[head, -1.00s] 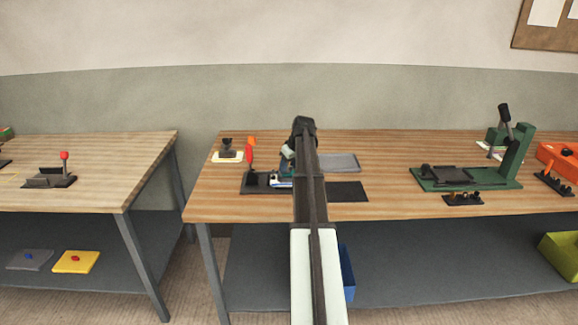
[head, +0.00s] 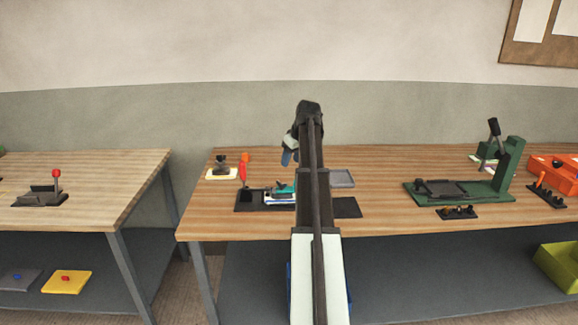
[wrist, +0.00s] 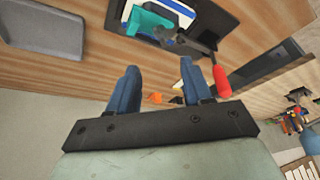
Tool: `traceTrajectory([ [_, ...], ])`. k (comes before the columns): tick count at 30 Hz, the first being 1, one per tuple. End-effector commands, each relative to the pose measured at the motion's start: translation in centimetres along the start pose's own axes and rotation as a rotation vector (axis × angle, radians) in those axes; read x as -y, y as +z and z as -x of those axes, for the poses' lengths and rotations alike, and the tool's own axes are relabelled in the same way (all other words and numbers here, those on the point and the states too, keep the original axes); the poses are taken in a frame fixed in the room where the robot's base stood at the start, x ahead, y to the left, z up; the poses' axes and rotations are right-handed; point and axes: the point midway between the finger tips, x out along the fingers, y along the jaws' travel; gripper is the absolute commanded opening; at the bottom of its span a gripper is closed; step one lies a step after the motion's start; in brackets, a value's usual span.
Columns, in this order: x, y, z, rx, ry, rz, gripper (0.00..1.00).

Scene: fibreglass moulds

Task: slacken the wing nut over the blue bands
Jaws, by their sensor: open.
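A black base plate (head: 246,207) on the middle bench carries a teal block (head: 284,188) and a white and blue piece. In the wrist view the teal block (wrist: 150,22) lies beside blue and white layers (wrist: 183,10) at the top, with a dark clamp arm near them. A red handle (wrist: 222,82) ends that arm and shows in the head view (head: 243,168). I cannot make out the wing nut itself. My gripper (wrist: 157,76) has its blue fingers apart with nothing between them. In the head view my gripper (head: 287,157) hangs above and behind the plate.
A grey tray (wrist: 42,30) lies beside the plate. A green press (head: 460,190) and an orange box (head: 552,167) stand to the right. A white pad with a dark-topped part (head: 221,170) lies at the left. Bare wood is free between plate and press.

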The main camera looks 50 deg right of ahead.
Motion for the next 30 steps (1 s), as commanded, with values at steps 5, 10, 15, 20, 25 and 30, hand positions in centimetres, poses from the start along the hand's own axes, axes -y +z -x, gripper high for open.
traceTrajectory([
  [5, 0.0, 0.0, 0.6, 0.000, 0.000, 0.000, 0.50],
  [10, 0.0, 0.0, 0.7, 0.000, 0.000, 0.000, 0.50],
  [15, -0.2, 0.1, 0.7, 0.000, 0.001, -0.002, 0.50],
  [20, -2.2, 0.6, 0.5, 0.006, 0.004, -0.024, 0.50],
  [25, -5.1, -0.5, 0.0, 0.010, -0.031, -0.073, 0.50],
  [30, -5.1, -0.6, -0.1, 0.020, -0.057, -0.231, 0.50],
])
